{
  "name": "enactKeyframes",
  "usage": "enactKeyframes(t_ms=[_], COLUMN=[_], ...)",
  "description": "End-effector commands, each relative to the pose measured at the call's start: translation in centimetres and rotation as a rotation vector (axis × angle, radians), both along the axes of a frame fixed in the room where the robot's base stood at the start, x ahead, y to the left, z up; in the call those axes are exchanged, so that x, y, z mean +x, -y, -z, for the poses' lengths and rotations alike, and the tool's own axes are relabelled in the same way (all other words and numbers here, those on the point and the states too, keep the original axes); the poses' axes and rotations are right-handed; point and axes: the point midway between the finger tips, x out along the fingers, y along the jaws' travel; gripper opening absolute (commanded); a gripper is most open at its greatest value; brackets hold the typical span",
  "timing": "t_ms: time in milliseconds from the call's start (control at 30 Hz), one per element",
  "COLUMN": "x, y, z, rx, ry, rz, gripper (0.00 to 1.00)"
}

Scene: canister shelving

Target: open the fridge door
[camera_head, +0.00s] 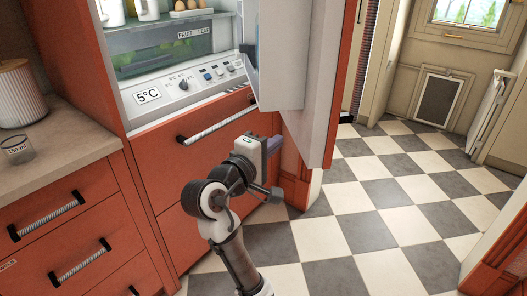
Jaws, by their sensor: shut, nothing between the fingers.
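The fridge (165,80) stands at the upper left, set in red cabinetry. Its door (325,85) stands wide open, swung out to the right, with its pale inner side and red outer edge showing. The lit inside shows eggs, white containers and a drawer marked "FRUIT LEAF". My gripper (273,146) is just below the door's lower inner corner, in front of the red lower panel. It is shut and empty; its fingertips are small and partly hidden here. I cannot tell whether it touches the door. The door's outer handle is not visible.
A lower drawer with a metal handle (215,122) sits under the fridge. A counter (60,150) with a ribbed canister (20,93) and a glass cup (17,149) is at left. The checkered floor (390,220) is open at right.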

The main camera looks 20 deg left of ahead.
Motion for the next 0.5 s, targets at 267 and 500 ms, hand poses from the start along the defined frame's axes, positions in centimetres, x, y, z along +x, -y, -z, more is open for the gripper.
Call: enactKeyframes(t_ms=[267, 500], x=[4.0, 4.8], y=[2.9, 4.5], z=[-0.1, 0.0], rx=[0.002, 0.002], ry=[0.0, 0.002], rz=[0.002, 0.0], gripper=[0.0, 0.0])
